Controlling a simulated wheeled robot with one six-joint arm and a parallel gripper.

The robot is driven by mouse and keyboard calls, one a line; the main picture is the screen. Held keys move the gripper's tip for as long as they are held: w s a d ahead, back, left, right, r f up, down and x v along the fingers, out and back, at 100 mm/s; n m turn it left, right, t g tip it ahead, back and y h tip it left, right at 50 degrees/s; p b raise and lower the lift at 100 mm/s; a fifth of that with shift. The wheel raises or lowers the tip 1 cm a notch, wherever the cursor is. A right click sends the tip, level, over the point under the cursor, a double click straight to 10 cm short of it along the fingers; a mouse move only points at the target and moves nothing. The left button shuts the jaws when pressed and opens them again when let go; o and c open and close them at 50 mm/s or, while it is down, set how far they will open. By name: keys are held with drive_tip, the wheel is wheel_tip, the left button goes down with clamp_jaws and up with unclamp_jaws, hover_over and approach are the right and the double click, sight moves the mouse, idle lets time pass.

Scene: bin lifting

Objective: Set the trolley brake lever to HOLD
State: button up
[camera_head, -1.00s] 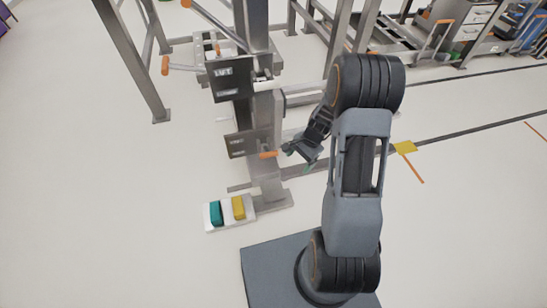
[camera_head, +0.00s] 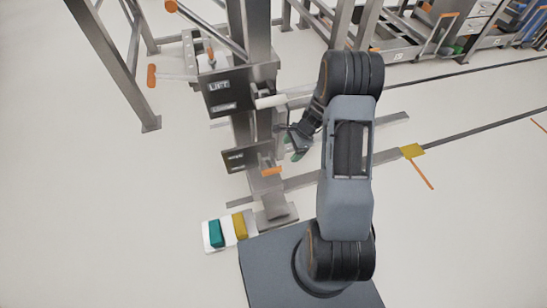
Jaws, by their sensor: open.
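A short lever with an orange grip (camera_head: 271,171) sticks out by the lower dark label plate (camera_head: 236,159) on the steel column; I take it for the brake lever. The plate's small text is too blurred to read, so I cannot tell which position the lever is in. My gripper (camera_head: 297,146) is open and empty, up and to the right of the orange grip, apart from it in the picture. My forearm partly hides the wrist behind the gripper.
An upper plate marked LIFT (camera_head: 220,88) and a pale round bar (camera_head: 270,101) sit above. Orange-tipped handles (camera_head: 152,76) stick out at upper left. A white tray (camera_head: 226,245) with teal and yellow blocks lies at the column's foot. Floor at left is clear.

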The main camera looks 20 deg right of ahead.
sight(277, 168)
drive_tip(key=b+x, duration=0.1)
drive_tip(key=x, duration=0.3)
drive_tip(key=b+x, duration=0.2)
drive_tip(key=x, duration=0.3)
drive_tip(key=b+x, duration=0.2)
drive_tip(key=x, duration=0.2)
drive_tip(key=shift+w+a+f, duration=0.15)
drive_tip(key=shift+w+f, duration=0.2)
drive_tip(key=shift+w, duration=0.1)
drive_tip(key=shift+c, duration=0.4)
drive_tip(key=shift+s, duration=0.1)
drive_tip(key=c, duration=1.1)
drive_tip(key=shift+c, duration=0.2)
drive_tip(key=shift+f, duration=0.15)
